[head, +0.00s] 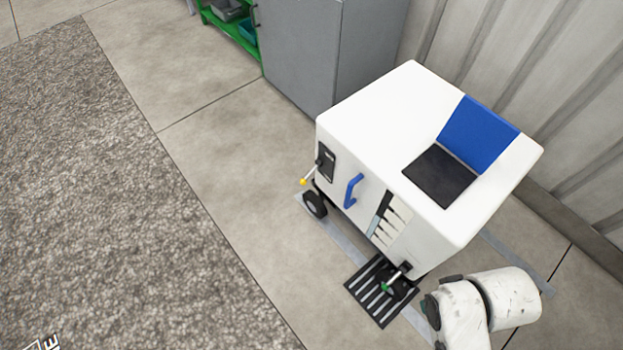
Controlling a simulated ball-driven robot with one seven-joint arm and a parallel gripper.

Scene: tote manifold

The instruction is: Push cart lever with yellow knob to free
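A white cart (385,110) with a blue panel and a dark recess on top stands near the wall. A lever with a yellow knob (303,182) sticks out from a black plate (326,161) at the left of the cart's front face. The lever slopes down and out to the left. My arm shows at the lower right, in front of the cart's right end. My gripper is not in view, and nothing of mine is close to the yellow knob.
A second, green-tipped lever (387,287) is low on the cart's right, above a black grate (368,300). A blue handle (352,190) is on the front. A grey cabinet (300,50) stands behind. The concrete floor (225,190) left of the cart is clear, beside a grey carpet (90,200).

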